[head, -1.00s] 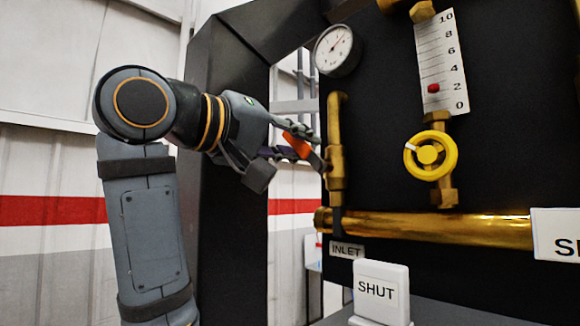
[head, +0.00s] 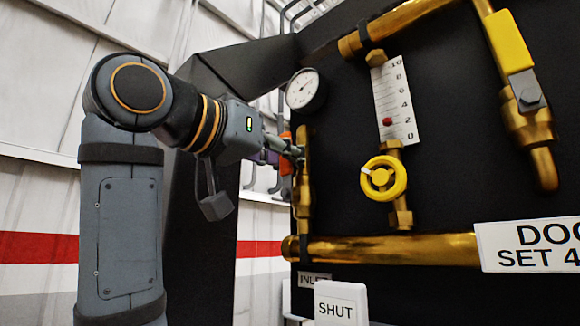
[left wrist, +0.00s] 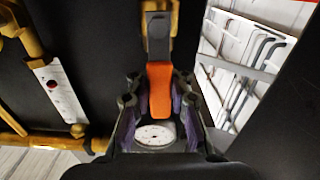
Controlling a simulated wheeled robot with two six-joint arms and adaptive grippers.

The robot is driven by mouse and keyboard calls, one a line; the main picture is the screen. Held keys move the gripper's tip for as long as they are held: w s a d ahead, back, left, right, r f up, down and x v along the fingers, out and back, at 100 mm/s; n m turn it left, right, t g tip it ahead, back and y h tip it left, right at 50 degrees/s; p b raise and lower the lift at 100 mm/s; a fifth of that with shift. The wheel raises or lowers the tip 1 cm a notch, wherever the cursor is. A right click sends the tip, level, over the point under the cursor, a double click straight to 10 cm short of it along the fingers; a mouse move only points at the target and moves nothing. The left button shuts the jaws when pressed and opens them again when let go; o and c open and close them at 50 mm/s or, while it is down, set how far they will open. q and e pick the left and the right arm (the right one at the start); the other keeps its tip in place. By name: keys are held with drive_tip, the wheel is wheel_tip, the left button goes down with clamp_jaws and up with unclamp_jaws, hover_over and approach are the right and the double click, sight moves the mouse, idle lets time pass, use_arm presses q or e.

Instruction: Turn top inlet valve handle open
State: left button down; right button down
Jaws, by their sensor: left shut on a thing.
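The inlet valve handle is an orange lever (left wrist: 160,88) with a grey end piece (left wrist: 158,35), seen between my finger pads in the left wrist view. In the head view a strip of the orange lever (head: 286,186) shows beside the brass inlet pipe (head: 303,170), above the INLET label (head: 312,281). My left gripper (head: 290,152) reaches in from the left and is shut on this lever. Its fingers also show in the left wrist view (left wrist: 160,100). The fingers and wrist hide part of the lever in the head view. My right gripper is out of view.
A round gauge (head: 305,91) sits just above the grip. Right of it are a yellow handwheel (head: 383,178), a scale (head: 394,100) and a yellow lever (head: 506,43). A SHUT tag (head: 340,302) stands below. A dark frame post (head: 205,200) is behind my arm.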

use_arm(q)
drive_tip(key=shift+s+d+f+m, duration=0.1)
drive_tip(key=shift+d+f+m, duration=0.1)
drive_tip(key=shift+m, duration=0.2)
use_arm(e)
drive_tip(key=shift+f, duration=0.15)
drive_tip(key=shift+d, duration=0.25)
use_arm(q)
drive_tip(key=c, duration=1.6)
unclamp_jaws()
drive_tip(key=shift+a, duration=0.1)
drive_tip(key=o, duration=0.4)
drive_tip(key=shift+s+a+r, duration=0.25)
drive_tip(key=shift+s+a, duration=0.15)
drive_tip(key=shift+s, duration=0.15)
drive_tip(key=shift+w+d, duration=0.15)
drive_tip(key=shift+w, duration=0.05)
drive_tip(key=v, duration=1.2)
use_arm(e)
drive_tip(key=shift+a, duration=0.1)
use_arm(q)
drive_tip(key=shift+s, duration=0.1)
